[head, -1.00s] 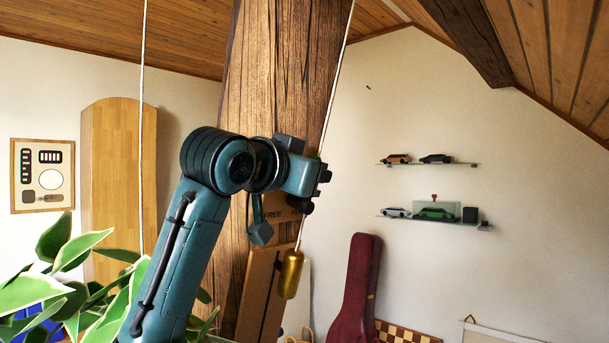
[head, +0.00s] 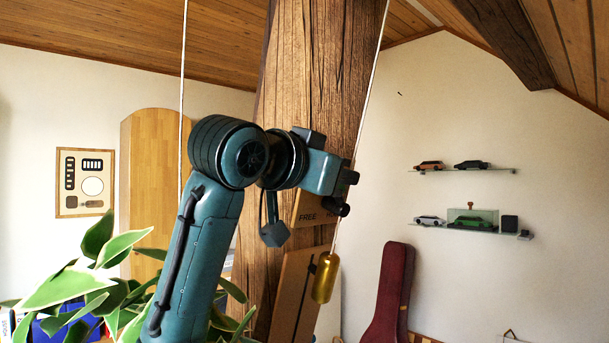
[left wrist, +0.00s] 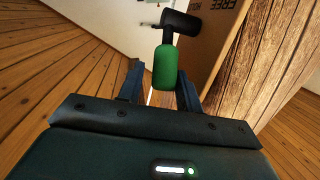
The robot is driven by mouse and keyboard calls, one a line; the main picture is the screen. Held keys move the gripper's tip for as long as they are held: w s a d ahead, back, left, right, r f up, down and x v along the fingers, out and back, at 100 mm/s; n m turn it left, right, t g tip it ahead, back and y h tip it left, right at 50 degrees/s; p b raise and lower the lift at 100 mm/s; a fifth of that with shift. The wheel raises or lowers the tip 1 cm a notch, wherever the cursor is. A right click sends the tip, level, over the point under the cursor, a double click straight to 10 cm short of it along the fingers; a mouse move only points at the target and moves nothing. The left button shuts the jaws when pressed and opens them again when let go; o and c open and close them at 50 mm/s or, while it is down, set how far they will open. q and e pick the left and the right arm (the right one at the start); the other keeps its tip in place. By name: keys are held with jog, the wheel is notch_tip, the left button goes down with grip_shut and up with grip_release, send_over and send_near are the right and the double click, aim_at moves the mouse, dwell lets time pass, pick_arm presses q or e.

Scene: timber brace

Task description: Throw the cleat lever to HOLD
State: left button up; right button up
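The cleat lever (left wrist: 166,66) shows in the left wrist view as a green cylindrical grip on a black crosspiece. It lies ahead of my left gripper (left wrist: 160,88), whose two blue fingers stand apart on either side of the grip's near end. I see no finger closed on it. In the head view my left gripper (head: 330,188) is in front of the timber post (head: 310,80), its fingertips hard to make out. A panel (head: 312,207) on the post reads FREE; the rest of its lettering is hidden by my arm. My right gripper is in neither view.
A brass-coloured weight (head: 325,278) hangs on a cord just below and right of my left gripper. Another cord (head: 184,90) hangs left of the post. A leafy plant (head: 75,285) crowds the lower left. A red instrument case (head: 391,290) leans at the right wall.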

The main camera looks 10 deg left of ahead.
pick_arm(q)
jog(key=b+v, duration=0.2)
jog(key=v, duration=0.7)
jog(key=shift+s, duration=0.25)
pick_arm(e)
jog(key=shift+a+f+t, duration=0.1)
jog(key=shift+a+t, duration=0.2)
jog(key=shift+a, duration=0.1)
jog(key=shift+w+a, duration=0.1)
